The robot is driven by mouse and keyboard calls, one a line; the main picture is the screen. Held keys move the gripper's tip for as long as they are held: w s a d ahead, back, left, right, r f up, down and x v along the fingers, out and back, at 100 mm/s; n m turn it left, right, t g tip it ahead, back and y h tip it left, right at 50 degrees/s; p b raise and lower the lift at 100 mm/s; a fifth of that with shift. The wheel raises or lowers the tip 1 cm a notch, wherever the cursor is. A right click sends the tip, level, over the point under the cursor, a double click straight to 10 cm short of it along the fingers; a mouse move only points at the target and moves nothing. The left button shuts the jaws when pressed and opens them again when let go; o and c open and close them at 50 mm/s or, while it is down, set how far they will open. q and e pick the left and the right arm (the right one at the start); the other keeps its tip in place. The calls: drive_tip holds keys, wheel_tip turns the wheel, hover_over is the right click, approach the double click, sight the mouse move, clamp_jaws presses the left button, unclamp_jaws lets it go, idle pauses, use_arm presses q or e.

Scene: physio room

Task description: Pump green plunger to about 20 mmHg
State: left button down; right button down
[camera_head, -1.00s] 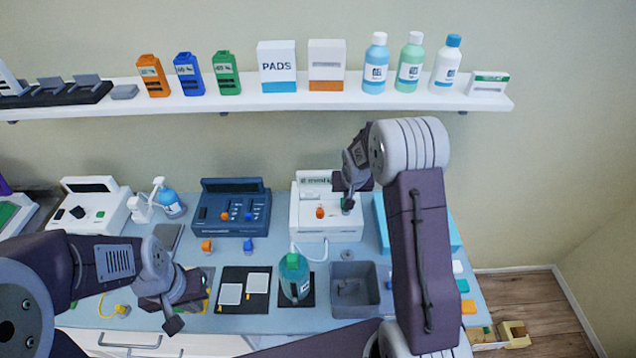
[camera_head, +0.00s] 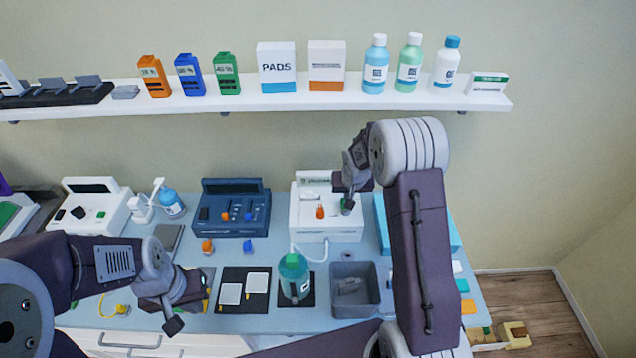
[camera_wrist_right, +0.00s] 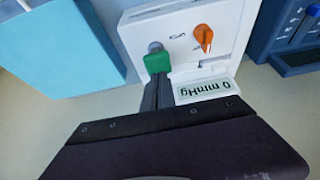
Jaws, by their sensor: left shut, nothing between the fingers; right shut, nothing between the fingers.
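The white pump unit (camera_head: 308,222) stands on the blue bench at the centre right. In the right wrist view its green plunger (camera_wrist_right: 157,62) shows beside an orange knob (camera_wrist_right: 203,36). The display (camera_wrist_right: 208,89) reads 0 mmHg. My right gripper (camera_wrist_right: 152,92) is shut and empty, its fingertips at the green plunger; I cannot tell whether they touch it. In the head view the right gripper (camera_head: 347,200) hides most of the plunger. My left gripper (camera_head: 174,318) is shut and empty, low over the bench's front left part.
A dark blue unit (camera_head: 233,215) stands left of the pump unit. A green-topped bottle (camera_head: 294,277) and a grey tray (camera_head: 355,310) are in front. A light blue box (camera_head: 443,235) lies to the right. A shelf (camera_head: 262,102) with bottles and boxes runs above.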

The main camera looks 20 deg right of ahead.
idle(0.5)
drive_tip(key=shift+f+b, duration=2)
drive_tip(key=shift+f, duration=0.25)
drive_tip(key=shift+r, duration=0.1)
wheel_tip(320, 180, up, 4)
drive_tip(key=p, duration=0.3)
drive_tip(key=shift+r+p, duration=0.2)
drive_tip(key=shift+p, duration=0.15)
drive_tip(key=shift+f, duration=0.25)
drive_tip(key=shift+f+b, duration=0.35)
drive_tip(key=shift+b, duration=0.2)
